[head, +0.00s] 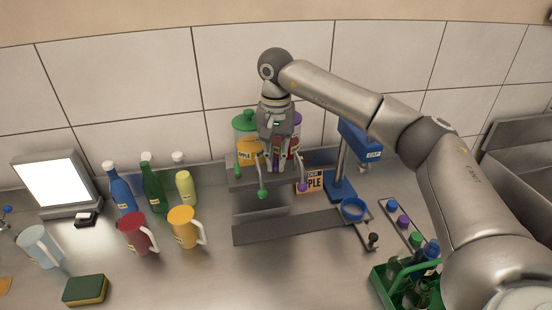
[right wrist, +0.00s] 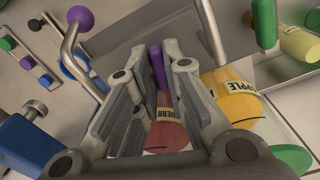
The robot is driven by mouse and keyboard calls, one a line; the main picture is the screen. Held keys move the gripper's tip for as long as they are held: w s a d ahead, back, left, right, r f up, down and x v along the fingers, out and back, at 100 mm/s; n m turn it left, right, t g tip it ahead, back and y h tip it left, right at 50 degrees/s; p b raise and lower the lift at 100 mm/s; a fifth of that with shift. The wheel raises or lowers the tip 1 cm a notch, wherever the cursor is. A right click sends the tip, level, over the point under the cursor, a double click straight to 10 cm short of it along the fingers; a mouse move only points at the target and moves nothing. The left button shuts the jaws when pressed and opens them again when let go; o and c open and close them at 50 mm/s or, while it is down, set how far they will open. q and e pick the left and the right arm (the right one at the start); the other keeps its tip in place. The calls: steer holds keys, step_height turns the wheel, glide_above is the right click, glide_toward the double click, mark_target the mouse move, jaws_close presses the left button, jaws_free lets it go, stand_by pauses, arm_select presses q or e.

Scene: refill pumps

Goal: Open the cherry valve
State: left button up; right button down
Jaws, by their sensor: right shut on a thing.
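The cherry dispenser (right wrist: 168,136) is a red container with a cherry label, beneath my right gripper in the right wrist view. Its purple valve handle (right wrist: 157,68) lies between the fingers of my right gripper (head: 276,164), which is shut on it. In the head view the gripper hides most of the cherry dispenser and this handle. A metal lever with a purple ball (head: 302,187) stands out in front, beside the gripper and apart from it. My left gripper is not in view.
The yellow apple dispenser (head: 248,152) stands left of the gripper, with a green valve handle (right wrist: 264,22). A blue cap press (head: 340,186) stands close on the right. Bottles (head: 152,185), a red jug (head: 135,235) and a yellow jug (head: 183,228) stand left. A green bottle carrier (head: 385,285) is front right.

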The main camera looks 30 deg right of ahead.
mark_target(276, 162)
steer(key=shift+w+r+n, duration=0.1)
steer(key=shift+n, duration=1.3)
steer(key=c, duration=1.5)
jaws_free()
step_height(276, 162, up, 12)
